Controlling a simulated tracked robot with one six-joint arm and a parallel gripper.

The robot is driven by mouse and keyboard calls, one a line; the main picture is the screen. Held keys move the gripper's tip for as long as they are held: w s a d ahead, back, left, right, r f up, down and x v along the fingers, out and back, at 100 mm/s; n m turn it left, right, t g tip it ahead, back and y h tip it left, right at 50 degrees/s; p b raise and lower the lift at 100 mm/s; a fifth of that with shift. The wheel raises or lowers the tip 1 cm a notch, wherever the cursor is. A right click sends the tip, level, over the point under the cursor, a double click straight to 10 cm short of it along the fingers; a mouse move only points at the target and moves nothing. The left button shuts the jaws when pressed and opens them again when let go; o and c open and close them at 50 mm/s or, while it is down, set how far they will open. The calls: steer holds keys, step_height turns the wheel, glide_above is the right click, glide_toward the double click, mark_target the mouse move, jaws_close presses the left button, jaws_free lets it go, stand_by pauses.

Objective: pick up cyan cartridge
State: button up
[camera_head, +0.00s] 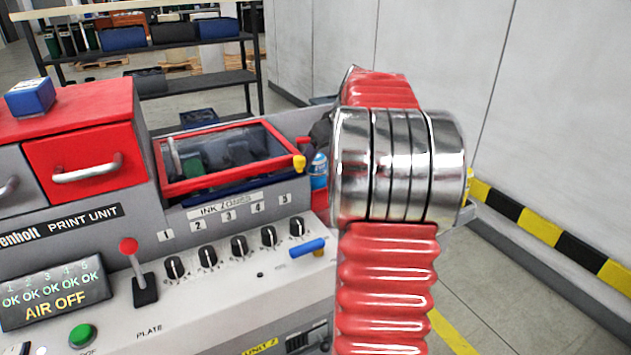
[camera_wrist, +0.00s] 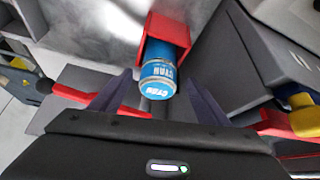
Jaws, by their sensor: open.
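The cyan cartridge (camera_wrist: 160,77) is a blue cylinder with a pale printed band and end cap. In the wrist view it sits in a red holder (camera_wrist: 153,32), its capped end facing the camera. My gripper (camera_wrist: 157,84) is open, with one dark finger on each side of the cartridge and a visible gap at each side. I cannot tell how deep the fingertips reach along it. In the head view a small part of the cartridge (camera_head: 318,171) shows beside my red and chrome arm, which hides most of the holder and my gripper.
The print unit has a red-framed window box (camera_head: 228,157), several black knobs, a blue-handled lever (camera_head: 307,248) and a red-knobbed lever (camera_head: 130,246). A blue box (camera_head: 30,97) sits on the red top. A wall with a striped yellow-black kerb (camera_head: 540,228) stands at right.

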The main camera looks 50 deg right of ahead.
steer(key=shift+x, duration=2.55)
steer(key=shift+s+d, duration=0.1)
steer(key=shift+c, duration=0.4)
steer(key=c, duration=1.4)
steer(key=shift+r, duration=0.1)
step_height(320, 180, up, 10)
steer(key=shift+f, duration=0.25)
steer(key=shift+r, duration=0.2)
